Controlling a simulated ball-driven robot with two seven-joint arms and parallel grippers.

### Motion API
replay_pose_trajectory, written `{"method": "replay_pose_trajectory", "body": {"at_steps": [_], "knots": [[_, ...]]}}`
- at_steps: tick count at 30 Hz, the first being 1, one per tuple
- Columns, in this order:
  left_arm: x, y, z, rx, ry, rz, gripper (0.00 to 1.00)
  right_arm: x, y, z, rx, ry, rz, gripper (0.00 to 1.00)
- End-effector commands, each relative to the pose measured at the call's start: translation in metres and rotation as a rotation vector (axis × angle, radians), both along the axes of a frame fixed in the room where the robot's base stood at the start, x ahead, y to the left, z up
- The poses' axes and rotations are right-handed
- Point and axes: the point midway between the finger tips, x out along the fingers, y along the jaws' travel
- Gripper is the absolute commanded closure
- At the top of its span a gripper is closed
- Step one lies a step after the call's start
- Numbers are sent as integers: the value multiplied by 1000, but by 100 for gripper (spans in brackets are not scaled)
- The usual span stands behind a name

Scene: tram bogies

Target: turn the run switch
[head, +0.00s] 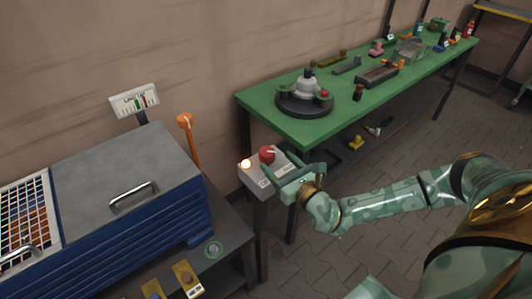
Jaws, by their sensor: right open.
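The run switch is a red knob (267,154) on top of a small grey control box (255,178) on a dark post. I cannot tell whether a finger touches the knob or the box. My left gripper is not in view.
A green workbench (262,118) with a round black fixture (305,100) and several parts stands behind the box. A blue cabinet with a grey lid (105,180) stands at left, with an orange-topped lever (187,130) behind it. Paved floor at right is largely free.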

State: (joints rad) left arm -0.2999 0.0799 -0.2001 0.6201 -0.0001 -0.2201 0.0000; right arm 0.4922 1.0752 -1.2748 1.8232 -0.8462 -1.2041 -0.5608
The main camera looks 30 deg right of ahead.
Motion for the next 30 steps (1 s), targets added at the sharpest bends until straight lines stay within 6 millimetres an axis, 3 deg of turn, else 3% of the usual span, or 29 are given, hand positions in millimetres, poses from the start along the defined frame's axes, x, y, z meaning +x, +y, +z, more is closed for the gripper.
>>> {"method": "replay_pose_trajectory", "body": {"at_steps": [3,9,20,21,26,30], "knots": [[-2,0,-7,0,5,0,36,28,0,-1,-1,-3,-1,36],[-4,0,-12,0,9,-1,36,56,0,-1,1,0,-1,36],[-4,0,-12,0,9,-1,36,64,-1,0,0,2,0,36],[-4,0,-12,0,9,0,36,63,-1,0,0,2,-1,39],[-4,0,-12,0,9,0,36,63,-1,0,0,1,-1,81],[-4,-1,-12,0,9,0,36,63,-1,0,0,1,-2,81]]}}
